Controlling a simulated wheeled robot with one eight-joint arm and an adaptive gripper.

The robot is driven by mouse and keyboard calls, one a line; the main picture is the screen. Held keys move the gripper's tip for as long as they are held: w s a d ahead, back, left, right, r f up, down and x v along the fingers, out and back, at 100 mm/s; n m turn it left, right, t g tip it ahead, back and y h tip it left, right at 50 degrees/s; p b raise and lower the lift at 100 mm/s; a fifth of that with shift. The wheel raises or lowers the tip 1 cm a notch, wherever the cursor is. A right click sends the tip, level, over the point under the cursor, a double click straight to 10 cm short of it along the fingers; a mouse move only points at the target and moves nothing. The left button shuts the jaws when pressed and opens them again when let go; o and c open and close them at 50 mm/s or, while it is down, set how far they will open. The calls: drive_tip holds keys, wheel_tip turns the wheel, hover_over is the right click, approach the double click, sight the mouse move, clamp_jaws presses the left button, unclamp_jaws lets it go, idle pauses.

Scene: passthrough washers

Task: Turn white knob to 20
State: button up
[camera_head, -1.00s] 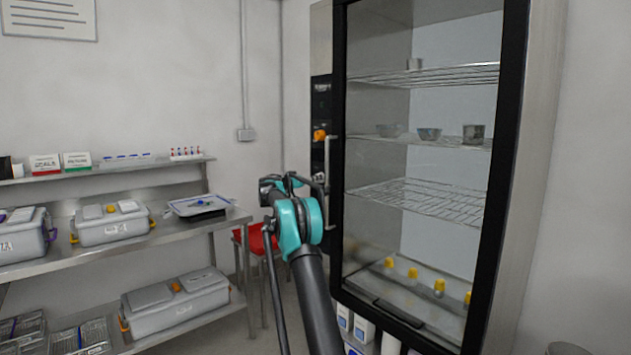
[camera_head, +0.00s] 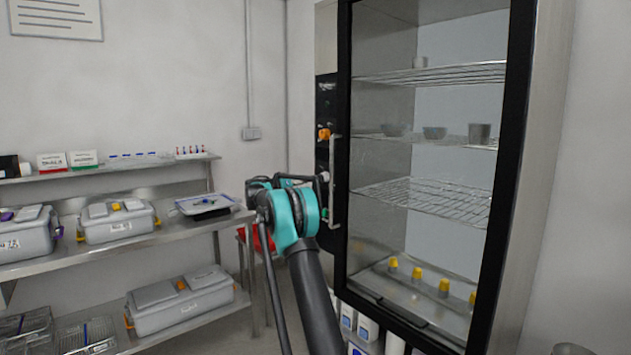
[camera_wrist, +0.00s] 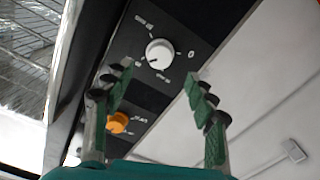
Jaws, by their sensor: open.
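The white knob (camera_wrist: 159,52) is on the black control panel in the wrist view, with printed marks and a 0 around it. Its pointer setting is too small to read surely. My gripper (camera_wrist: 160,85) is open, with its green-padded fingers apart. The knob shows beyond the fingertips, between their lines, and nothing is held. In the head view my gripper is largely hidden behind my arm, beside the panel left of the glass-door cabinet (camera_head: 345,215). The white knob cannot be made out there.
An orange knob (camera_wrist: 118,122) sits on the same panel, close by the left finger; it also shows in the head view (camera_head: 324,134). The cabinet's door handle (camera_head: 334,180) stands out close to my arm. A steel shelf table (camera_head: 190,235) with boxes is at left.

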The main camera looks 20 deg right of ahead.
drive_tip(key=shift+v, duration=2.05)
